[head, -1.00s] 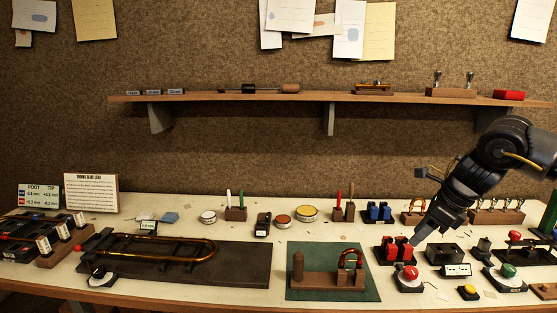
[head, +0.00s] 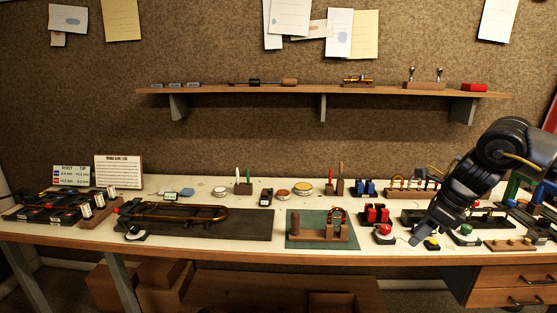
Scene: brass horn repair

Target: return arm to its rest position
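My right gripper (head: 420,236) hangs from the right arm (head: 477,185), which comes in from the right edge. It points down and left over the front right of the workbench (head: 245,249). Its fingertips show near the yellow button (head: 431,243), to the right of the red button (head: 384,231). Whether they touch anything is unclear. The fingers are dark and small, so their opening cannot be made out, and no held object is visible. My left gripper is not in view.
Red blocks in a black holder (head: 376,213) stand left of the gripper. A green mat (head: 294,238) and a dark mat with a brass slide (head: 254,223) lie farther left. A shelf (head: 300,89) runs along the wall. Drawers (head: 512,285) are below the bench at right.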

